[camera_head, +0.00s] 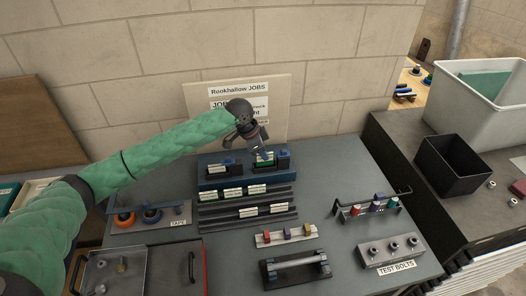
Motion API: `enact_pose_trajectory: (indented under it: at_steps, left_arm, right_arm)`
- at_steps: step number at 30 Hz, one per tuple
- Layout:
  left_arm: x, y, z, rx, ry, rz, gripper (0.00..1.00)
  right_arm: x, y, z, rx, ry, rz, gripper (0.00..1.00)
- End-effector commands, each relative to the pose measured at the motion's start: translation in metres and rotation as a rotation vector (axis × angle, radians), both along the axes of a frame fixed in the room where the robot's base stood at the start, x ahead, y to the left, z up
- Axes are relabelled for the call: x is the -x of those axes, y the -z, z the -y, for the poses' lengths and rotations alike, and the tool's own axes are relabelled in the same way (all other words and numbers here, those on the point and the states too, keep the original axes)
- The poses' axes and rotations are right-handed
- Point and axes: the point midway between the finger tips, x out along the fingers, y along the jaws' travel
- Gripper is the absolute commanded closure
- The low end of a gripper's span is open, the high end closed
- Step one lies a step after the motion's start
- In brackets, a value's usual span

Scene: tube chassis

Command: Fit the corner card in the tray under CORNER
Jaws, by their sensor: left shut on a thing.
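My left gripper (262,151) reaches in from the left and points down over the back of the blue rack (213,181). It is shut on a small green-and-white card (265,159), which is partly hidden by the fingers. I cannot read its text or tell whether it touches the rack. Another pale card (217,169) stands in the left part of the rack. White labels (233,194) sit on its front, too small to read, so I cannot pick out CORNER. My right gripper is not in view.
Dark rails with label strips (249,212) lie in front of the rack. A sign board (285,105) stands behind, partly covered by my arm. The table's right middle is clear.

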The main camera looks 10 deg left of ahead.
Motion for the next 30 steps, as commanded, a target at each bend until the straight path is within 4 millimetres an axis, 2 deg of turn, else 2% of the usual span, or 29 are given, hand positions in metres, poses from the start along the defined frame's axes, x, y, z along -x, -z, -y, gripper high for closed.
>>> enact_pose_trajectory:
  at_steps: [30]
  left_arm:
    - [0.000, 0.023, 0.000, 0.000, 0.000, 0.001, 1.00]
  right_arm:
    - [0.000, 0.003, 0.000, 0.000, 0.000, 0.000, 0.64]
